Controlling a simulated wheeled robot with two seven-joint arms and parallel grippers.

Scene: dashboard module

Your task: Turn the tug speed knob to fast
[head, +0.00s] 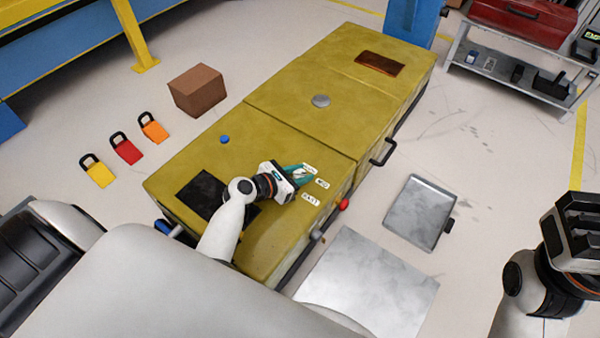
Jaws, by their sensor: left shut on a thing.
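The yellow dashboard module (285,100) lies across the middle of the head view. On its near part are three white labels: a top one that is hard to read, MID (321,183) and FAST (311,199). My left gripper (299,175) reaches in from the lower left and is shut at the spot just left of these labels, on the tug speed knob. The gripper hides most of the knob, so its pointing direction cannot be told. My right gripper (578,225) is at the right edge, away from the module; its jaw opening is unclear.
A black panel (203,192), blue button (224,139), grey disc (320,101) and red knob (343,204) are on the module. Padlocks (126,149) and a brown box (197,90) lie left.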

